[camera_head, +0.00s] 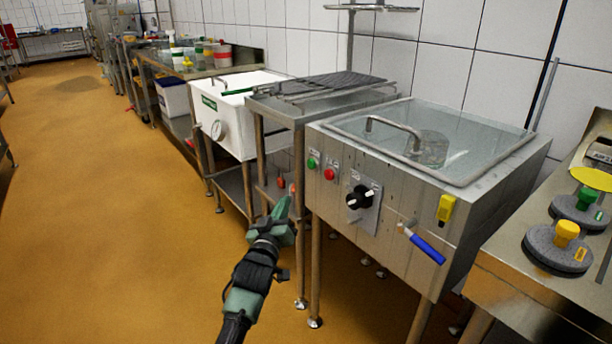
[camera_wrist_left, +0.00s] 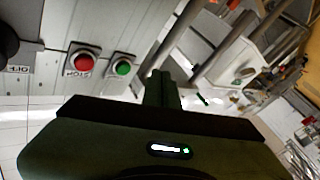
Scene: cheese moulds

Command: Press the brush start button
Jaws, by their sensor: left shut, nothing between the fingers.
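A green button (camera_head: 312,163) and a red button (camera_head: 329,174) sit side by side on the front panel of the steel tank (camera_head: 400,185). The green one is at the left. In the left wrist view the red button (camera_wrist_left: 83,60) has a label that reads STOP upside down; the green button (camera_wrist_left: 123,67) is nearer the fingers. I take the green one for the start button; its label is not readable. My left gripper (camera_head: 289,200) is shut and empty, below and left of the green button in the head view. In the wrist view its fingers (camera_wrist_left: 162,88) appear apart from the button. My right gripper is not in view.
The panel also has a black knob (camera_head: 361,196), a yellow switch (camera_head: 446,208) and a blue-handled valve (camera_head: 426,247). A steel table (camera_head: 278,108) and a white vat (camera_head: 226,112) stand to the left. The floor at the left is clear.

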